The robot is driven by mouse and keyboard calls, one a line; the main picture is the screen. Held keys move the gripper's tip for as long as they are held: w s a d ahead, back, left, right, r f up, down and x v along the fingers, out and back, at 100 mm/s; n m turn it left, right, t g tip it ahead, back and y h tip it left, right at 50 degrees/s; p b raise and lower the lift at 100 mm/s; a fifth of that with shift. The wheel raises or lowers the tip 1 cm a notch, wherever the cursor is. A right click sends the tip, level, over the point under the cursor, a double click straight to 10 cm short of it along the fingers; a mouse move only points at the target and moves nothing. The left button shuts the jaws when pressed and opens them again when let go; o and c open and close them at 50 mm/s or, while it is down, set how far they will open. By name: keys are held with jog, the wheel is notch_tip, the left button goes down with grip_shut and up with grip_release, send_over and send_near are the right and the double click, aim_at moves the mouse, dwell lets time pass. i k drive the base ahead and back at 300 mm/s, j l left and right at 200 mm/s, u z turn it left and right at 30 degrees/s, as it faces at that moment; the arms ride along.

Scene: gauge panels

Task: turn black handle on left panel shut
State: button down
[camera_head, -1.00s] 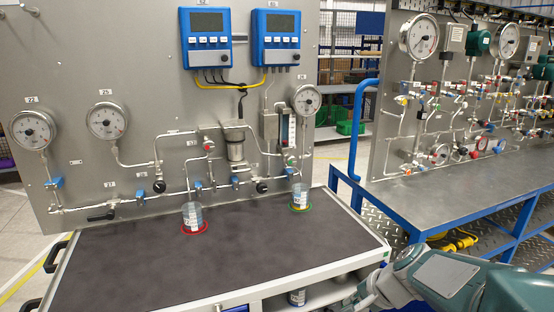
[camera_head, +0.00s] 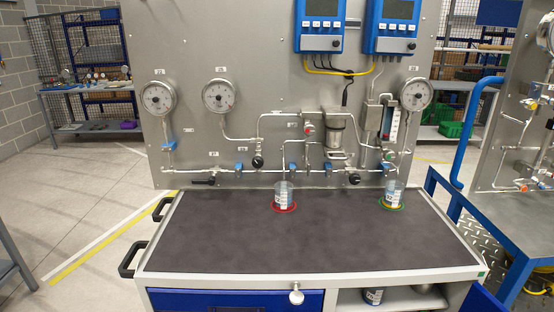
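The left panel (camera_head: 270,75) is a grey upright board with gauges, pipes and valves behind a cart. A black lever handle (camera_head: 204,181) sits at the lower left of its bottom pipe, pointing left and lying roughly along the pipe. Round black knobs show on the pipework, one below the middle (camera_head: 257,162) and one further right (camera_head: 354,178). Blue handles (camera_head: 169,145) also sit on the pipes. My gripper is not in view.
The cart's dark top (camera_head: 330,235) stands before the panel. It bears two clear cups, one on a red ring (camera_head: 284,197) and one on a green ring (camera_head: 393,195). A blue-framed bench (camera_head: 500,220) is at the right. Floor (camera_head: 90,220) is open at the left.

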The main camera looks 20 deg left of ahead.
aim_at(210, 181)
jog(key=u, duration=1.45)
jog(key=i+j+u, duration=0.3)
jog(key=i+j, duration=0.15)
jog(key=i, duration=0.25)
